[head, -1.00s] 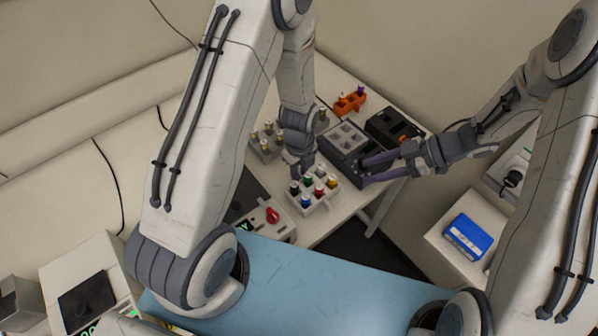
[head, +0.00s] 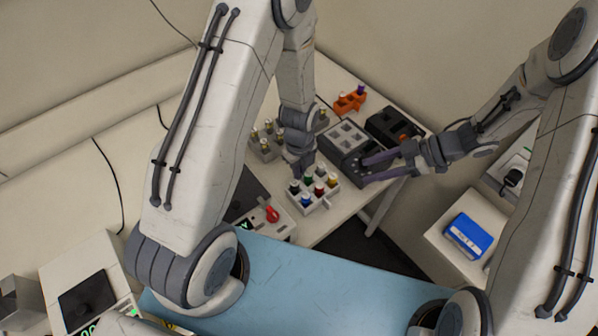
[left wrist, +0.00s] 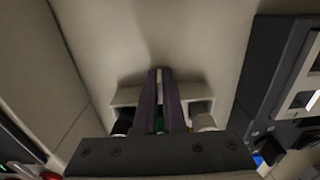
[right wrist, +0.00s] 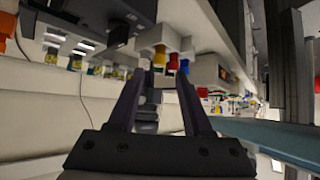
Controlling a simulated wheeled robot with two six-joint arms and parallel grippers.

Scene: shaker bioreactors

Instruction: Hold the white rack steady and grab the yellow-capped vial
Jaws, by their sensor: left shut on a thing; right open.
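The white rack (head: 304,208) stands on the white bench and holds several vials with coloured caps. The yellow-capped vial (head: 331,181) sits upright at the rack's right side; its yellow cap (right wrist: 159,56) shows between my fingers in the right wrist view. My left gripper (head: 297,174) is at the rack's far side. In the left wrist view its fingers (left wrist: 158,100) are closed together over the rack (left wrist: 126,97), hiding its middle. My right gripper (head: 364,170) is open and empty, right of the rack, its fingers (right wrist: 157,85) pointing toward the yellow-capped vial without touching it.
A dark device with a grey block (head: 346,138) stands behind my right gripper, with another dark box (head: 392,126) beyond. An orange rack (head: 350,102) and a grey vial rack (head: 263,153) stand further back. A device with a red knob (head: 272,214) is left of the white rack.

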